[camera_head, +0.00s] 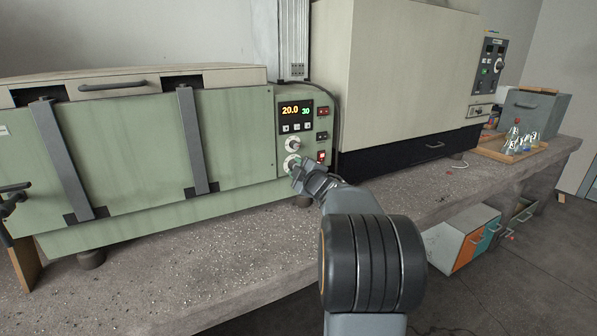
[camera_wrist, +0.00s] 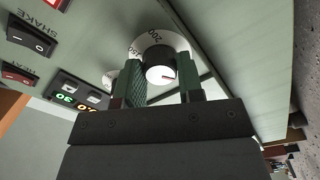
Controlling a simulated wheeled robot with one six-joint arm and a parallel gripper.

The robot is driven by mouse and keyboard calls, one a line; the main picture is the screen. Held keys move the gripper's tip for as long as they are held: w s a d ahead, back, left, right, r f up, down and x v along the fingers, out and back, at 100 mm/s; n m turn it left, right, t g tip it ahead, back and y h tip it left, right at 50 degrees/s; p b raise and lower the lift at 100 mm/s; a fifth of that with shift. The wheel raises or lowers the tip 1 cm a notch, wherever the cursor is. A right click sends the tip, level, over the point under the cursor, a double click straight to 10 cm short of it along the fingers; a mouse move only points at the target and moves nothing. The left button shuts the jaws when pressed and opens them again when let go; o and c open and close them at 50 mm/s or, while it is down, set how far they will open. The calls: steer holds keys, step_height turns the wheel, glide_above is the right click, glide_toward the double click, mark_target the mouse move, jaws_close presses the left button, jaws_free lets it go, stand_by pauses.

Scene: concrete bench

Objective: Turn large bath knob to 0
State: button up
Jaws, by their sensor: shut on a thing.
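The green bath (camera_head: 140,150) has a control panel with two white knobs, one above the other. My gripper (camera_head: 296,170) is at the lower, larger knob (camera_head: 290,160). In the wrist view the fingers (camera_wrist: 160,82) are shut on this knob (camera_wrist: 160,72), one on each side. The fingers hide much of the ring, and the "0" mark cannot be made out. The smaller upper knob (camera_head: 293,144) is free. The display (camera_head: 296,112) reads 20.0 in orange and 30 in green.
Switches (camera_head: 321,136) sit at the panel's right, near my gripper; the wrist view shows one labelled SHAKE (camera_wrist: 32,38). A large beige cabinet (camera_head: 400,70) stands to the right. A wooden tray (camera_head: 508,150) with flasks is farther right. The bench (camera_head: 225,245) in front is clear.

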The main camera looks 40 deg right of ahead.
stand_by(0.3)
steer(key=o, duration=0.9)
steer(key=s, duration=0.4)
steer(key=s+a+p, duration=0.1)
steer(key=s, duration=0.4)
steer(key=s+a+p, duration=0.1)
steer(key=s, duration=0.3)
steer(key=shift+s, duration=0.35)
steer(key=a+r+m+g+h+p, duration=0.3)
steer(key=a+r+m+g+p, duration=0.45)
steer(key=p, duration=0.75)
steer(key=s+a+r+m+g+y+p, duration=0.1)
steer(key=s+a+g+y+p, duration=0.1)
steer(key=a, duration=0.4)
steer(key=s+a+r+m+g+y+p, duration=0.1)
steer(key=s+a+r+g+y+p, duration=0.1)
steer(key=s+a+p, duration=0.3)
steer(key=s+a+r+m+g+y+p, duration=0.1)
steer(key=s+a+g+p, duration=0.1)
steer(key=a, duration=0.4)
steer(key=shift+s+a+r+g+y+p, duration=0.2)
steer(key=shift+s+p, duration=0.25)
steer(key=shift+s, duration=0.15)
steer(key=shift+s+a+r+g+y+p, duration=0.1)
steer(key=shift+s+a+g+y+p, duration=0.1)
steer(key=shift+s+p, duration=0.35)
